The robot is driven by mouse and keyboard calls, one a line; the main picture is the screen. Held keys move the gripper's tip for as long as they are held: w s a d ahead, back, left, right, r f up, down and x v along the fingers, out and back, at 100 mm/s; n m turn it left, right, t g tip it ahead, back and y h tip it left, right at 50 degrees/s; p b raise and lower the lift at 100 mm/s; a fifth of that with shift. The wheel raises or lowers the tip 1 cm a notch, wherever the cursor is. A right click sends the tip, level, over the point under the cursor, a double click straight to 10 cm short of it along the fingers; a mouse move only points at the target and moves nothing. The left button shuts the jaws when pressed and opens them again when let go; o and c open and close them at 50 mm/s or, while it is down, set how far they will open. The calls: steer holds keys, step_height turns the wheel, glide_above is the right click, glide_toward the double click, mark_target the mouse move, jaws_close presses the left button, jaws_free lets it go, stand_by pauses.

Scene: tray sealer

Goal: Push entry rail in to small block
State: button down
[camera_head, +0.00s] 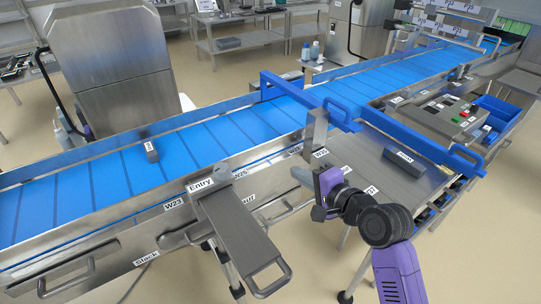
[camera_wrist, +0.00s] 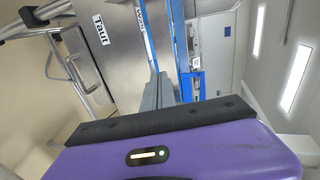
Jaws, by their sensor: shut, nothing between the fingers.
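The entry rail (camera_head: 236,228) is a grey metal slide labelled "Entry". It lies across the near edge of the conveyor, with its handle sticking out toward me. The small grey block (camera_head: 151,151) stands on the blue belt, up and left of the rail's inner end, with a gap of belt between them. My gripper (camera_head: 300,175) is to the right of the rail, near the belt's near side wall, apart from both rail and block. Its fingers look shut and empty. In the wrist view the grey fingers (camera_wrist: 158,92) show past the purple palm, close together.
The blue conveyor (camera_head: 95,190) runs from lower left to upper right. A blue guide frame (camera_head: 310,102) crosses it right of centre. A grey block (camera_head: 404,163) lies on the steel side table, beside a control panel (camera_head: 444,114). Open floor lies in front of the conveyor.

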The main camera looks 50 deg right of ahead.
mark_target(264, 151)
steer(key=x, duration=0.4)
steer(key=p+x, duration=0.1)
steer(key=x, duration=0.4)
steer(key=p+x, duration=0.1)
steer(key=x, duration=0.4)
steer(key=shift+r, duration=0.45)
steer(key=shift+w, duration=0.15)
steer(key=w+d+b, duration=0.1)
steer(key=w, duration=0.5)
steer(key=w+d+b, duration=0.2)
steer(key=w, duration=0.4)
steer(key=w+d+b, duration=0.2)
steer(key=w, duration=0.4)
steer(key=shift+w+f, duration=0.1)
steer(key=shift+w, duration=0.25)
steer(key=shift+w+r+b, duration=0.25)
steer(key=shift+r+b, duration=0.05)
steer(key=shift+r, duration=0.1)
